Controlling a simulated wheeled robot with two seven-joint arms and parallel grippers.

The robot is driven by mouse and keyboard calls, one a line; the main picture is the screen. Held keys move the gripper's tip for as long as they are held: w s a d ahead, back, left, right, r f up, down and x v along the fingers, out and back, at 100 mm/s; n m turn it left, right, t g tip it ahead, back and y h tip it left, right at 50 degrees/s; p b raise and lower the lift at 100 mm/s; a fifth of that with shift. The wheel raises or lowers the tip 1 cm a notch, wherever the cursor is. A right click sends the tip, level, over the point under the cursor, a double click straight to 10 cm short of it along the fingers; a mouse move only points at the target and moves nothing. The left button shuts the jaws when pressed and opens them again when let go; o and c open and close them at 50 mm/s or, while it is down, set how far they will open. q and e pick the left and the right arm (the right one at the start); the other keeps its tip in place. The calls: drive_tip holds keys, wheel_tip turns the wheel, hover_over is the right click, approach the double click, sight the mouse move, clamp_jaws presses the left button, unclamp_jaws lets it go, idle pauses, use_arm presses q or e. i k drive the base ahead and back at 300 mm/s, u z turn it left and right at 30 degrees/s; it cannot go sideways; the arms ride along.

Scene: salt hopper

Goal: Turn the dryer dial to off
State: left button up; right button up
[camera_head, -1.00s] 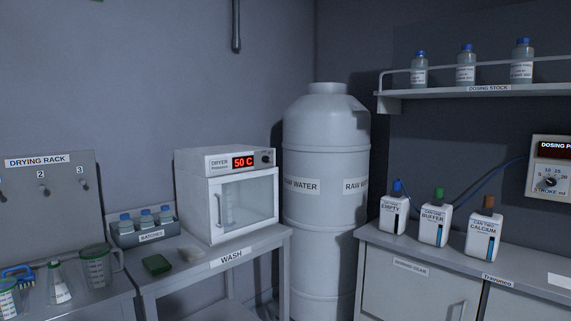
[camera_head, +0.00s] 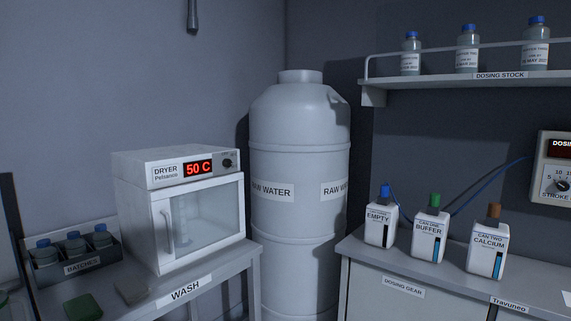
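The dryer (camera_head: 182,220) is a white box with a glass door, standing on the wash bench left of centre. Its door looks shut, with a vertical handle on the door's left side. Its red display (camera_head: 199,167) reads 50 C. The dryer dial (camera_head: 227,163) is a small dark knob at the right end of the top panel, right of the display. The dial's markings are too small to read. Neither of my grippers is in view.
A raw water tank (camera_head: 299,150) stands right of the dryer. The dosing counter (camera_head: 408,262) at right carries three labelled cans.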

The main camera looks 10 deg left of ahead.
sight(227, 163)
drive_tip(key=u, duration=0.15)
drive_tip(key=i, duration=0.95)
drive_tip(key=u, duration=0.55)
